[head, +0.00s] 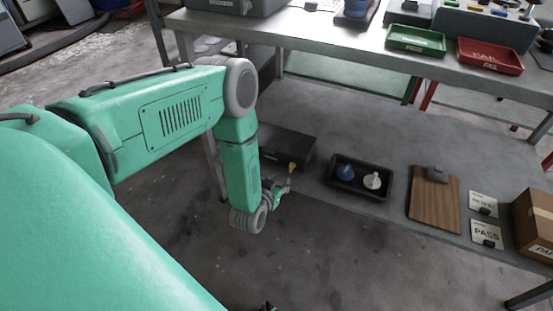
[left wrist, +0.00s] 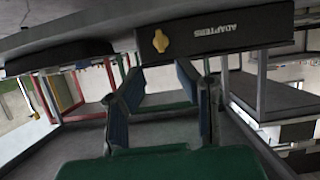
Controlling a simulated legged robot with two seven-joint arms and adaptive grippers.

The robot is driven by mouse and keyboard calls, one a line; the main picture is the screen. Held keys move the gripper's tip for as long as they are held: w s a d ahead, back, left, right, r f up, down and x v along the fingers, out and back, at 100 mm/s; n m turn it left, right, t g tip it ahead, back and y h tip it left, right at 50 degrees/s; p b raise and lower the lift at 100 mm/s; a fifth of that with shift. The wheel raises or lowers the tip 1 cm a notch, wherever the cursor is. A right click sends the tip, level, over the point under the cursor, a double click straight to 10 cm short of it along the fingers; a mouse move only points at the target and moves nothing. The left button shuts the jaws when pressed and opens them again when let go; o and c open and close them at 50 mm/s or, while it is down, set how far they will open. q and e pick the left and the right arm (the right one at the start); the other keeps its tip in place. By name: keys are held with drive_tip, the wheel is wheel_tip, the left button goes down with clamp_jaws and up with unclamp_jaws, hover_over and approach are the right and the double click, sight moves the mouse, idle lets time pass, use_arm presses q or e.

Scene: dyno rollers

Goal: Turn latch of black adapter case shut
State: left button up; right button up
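The black adapter case (head: 288,145) sits on the lower shelf, at its left end. In the left wrist view the case (left wrist: 215,35) shows its front with the word ADAPTERS and a yellow latch (left wrist: 160,41). The latch also shows as a small orange-yellow spot in the head view (head: 292,167). I cannot tell from its angle whether it is shut. My left gripper (head: 280,186) is just in front of the case, close to the latch. In the left wrist view its fingers (left wrist: 160,84) are apart with nothing between them. My right gripper is not clearly visible.
A black tray (head: 335,184) with a blue and a white piece stands right of the case. A wooden board (head: 434,200), cards (head: 486,233) and a cardboard box (head: 535,225) lie farther right. The upper bench (head: 340,40) overhangs the shelf behind.

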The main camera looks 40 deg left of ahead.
use_arm(q)
drive_tip(key=shift+v, duration=1.4)
drive_tip(key=shift+s+d, duration=0.1)
drive_tip(key=s+d+m+g+h, duration=0.25)
drive_tip(key=s+d+g, duration=0.45)
drive_tip(key=s, duration=0.5)
drive_tip(key=s+r+g, duration=0.3)
drive_tip(key=s, duration=0.5)
drive_tip(key=s+r+g, duration=0.2)
drive_tip(key=s, duration=0.6)
wheel_tip(320, 180, up, 16)
drive_tip(key=p, duration=1.5)
drive_tip(key=shift+w+f+m+p, duration=0.15)
drive_tip(key=shift+w+m+p, duration=0.05)
drive_tip(key=shift+m+p, duration=0.25)
drive_tip(key=shift+h, duration=0.25)
